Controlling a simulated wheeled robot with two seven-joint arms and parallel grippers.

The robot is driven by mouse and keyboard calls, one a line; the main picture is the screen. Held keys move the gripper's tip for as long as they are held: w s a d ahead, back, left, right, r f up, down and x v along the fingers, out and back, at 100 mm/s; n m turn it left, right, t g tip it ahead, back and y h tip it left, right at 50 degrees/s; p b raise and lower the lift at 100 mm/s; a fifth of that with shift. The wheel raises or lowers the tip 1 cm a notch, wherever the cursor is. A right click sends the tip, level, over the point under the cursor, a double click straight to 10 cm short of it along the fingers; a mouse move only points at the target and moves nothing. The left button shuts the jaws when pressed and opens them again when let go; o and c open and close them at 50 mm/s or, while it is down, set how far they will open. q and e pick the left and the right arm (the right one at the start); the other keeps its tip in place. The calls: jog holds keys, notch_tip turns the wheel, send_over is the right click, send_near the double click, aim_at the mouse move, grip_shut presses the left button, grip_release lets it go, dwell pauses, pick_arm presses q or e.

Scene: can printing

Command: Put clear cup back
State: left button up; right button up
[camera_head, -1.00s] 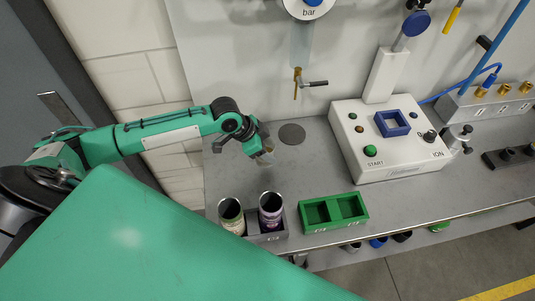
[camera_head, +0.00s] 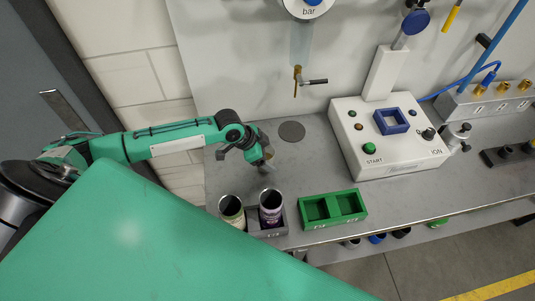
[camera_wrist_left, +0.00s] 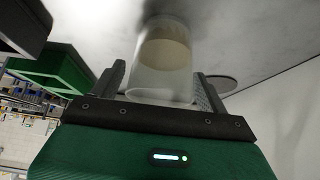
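The clear cup (camera_wrist_left: 163,62) is a translucent cylinder between the fingers of my left gripper (camera_wrist_left: 160,92) in the left wrist view. A beige patch shows through its far end. In the head view, my left gripper (camera_head: 264,158) is shut on the cup and points down at the grey bench, left of the green holder (camera_head: 316,225) and behind the grey can holder. The cup is small and partly hidden by the gripper there. Its far end is close to the bench surface; I cannot tell whether it touches. My right gripper is not in view.
The grey can holder (camera_head: 283,229) carries two open cans, a pale one (camera_head: 232,218) and a purple one (camera_head: 271,216). The green holder has two empty compartments. A white control box (camera_head: 385,140) stands to the right. A dark disc (camera_head: 292,132) lies behind the gripper.

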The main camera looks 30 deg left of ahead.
pick_arm(q)
jog(key=shift+r, duration=0.1)
jog(key=b+v, duration=0.3)
jog(key=v, duration=0.9)
dwell(0.4)
